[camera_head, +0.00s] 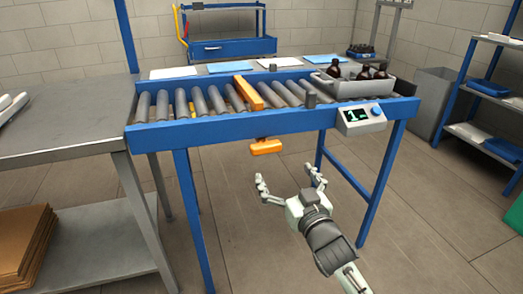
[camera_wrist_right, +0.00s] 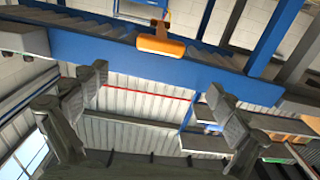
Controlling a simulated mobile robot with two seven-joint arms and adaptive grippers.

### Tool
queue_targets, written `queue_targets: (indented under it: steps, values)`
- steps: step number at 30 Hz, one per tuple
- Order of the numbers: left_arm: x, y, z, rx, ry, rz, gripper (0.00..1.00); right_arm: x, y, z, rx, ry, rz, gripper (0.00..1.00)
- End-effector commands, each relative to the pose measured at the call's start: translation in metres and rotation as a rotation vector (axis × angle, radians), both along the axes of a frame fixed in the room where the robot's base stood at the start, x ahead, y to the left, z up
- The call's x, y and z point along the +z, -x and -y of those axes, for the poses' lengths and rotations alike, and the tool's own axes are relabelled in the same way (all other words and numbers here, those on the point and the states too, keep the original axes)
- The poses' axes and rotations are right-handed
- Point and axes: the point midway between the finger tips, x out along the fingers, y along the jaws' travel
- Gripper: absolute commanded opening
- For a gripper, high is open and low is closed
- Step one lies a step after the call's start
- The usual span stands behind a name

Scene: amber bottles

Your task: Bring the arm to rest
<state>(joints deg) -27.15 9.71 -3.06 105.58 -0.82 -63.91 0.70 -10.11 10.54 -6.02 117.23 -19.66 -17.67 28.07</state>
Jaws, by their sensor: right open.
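My right gripper (camera_head: 289,186) is open and empty in the head view. It hangs in front of the blue-framed roller conveyor (camera_head: 252,128), below the level of its rollers. In the right wrist view the two fingers (camera_wrist_right: 160,100) stand wide apart with nothing between them. An orange handle-like part (camera_head: 266,146) on the conveyor's front lies just beyond the gripper, apart from it; it also shows in the right wrist view (camera_wrist_right: 160,42). My left gripper is in neither view.
A grey tray (camera_head: 350,88) with several amber bottles (camera_head: 363,73) stands on the conveyor's right end, above a scale display (camera_head: 362,117). An orange bar (camera_head: 248,93) crosses the rollers. A steel table (camera_head: 70,115) stands left, shelves (camera_head: 485,90) right. The floor (camera_head: 235,225) around the gripper is clear.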

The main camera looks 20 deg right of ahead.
Motion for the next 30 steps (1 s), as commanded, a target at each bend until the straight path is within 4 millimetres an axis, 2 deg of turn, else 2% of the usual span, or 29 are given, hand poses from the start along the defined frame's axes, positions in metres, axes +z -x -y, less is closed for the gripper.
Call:
queue_targets:
  steps: [2, 5, 8, 11, 12, 14, 15, 18, 21, 25, 27, 30]
  values:
    - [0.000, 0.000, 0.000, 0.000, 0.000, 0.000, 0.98, -0.002, 0.000, 0.000, -0.001, 0.000, -0.005, 0.98]
    - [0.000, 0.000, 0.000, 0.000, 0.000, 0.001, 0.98, -0.020, 0.003, 0.005, -0.015, 0.007, -0.056, 0.98]
    - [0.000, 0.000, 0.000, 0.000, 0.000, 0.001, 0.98, -0.066, 0.014, 0.015, -0.047, 0.030, -0.183, 0.98]
    - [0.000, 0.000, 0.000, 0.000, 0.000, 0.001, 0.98, -0.131, 0.039, 0.028, -0.081, 0.066, -0.376, 0.98]
    - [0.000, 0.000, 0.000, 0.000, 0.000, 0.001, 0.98, -0.159, 0.053, 0.033, -0.091, 0.081, -0.463, 0.98]
    - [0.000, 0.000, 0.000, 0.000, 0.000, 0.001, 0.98, -0.198, 0.077, 0.040, -0.100, 0.104, -0.590, 0.98]
    - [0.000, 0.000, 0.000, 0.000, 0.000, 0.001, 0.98, -0.223, 0.096, 0.043, -0.103, 0.120, -0.675, 0.98]
    - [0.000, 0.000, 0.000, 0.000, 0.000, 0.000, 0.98, -0.278, 0.146, 0.051, -0.096, 0.156, -0.881, 0.98]
    - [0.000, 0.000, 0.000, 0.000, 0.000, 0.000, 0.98, -0.319, 0.196, 0.054, -0.075, 0.184, -1.059, 0.98]
    - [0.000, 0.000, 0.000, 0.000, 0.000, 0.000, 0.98, -0.350, 0.246, 0.056, -0.044, 0.206, -1.226, 0.98]
    - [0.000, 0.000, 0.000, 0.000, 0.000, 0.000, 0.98, -0.359, 0.262, 0.056, -0.031, 0.212, -1.277, 0.98]
    - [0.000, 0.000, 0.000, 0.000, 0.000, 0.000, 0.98, -0.364, 0.274, 0.056, -0.021, 0.215, -1.314, 0.98]
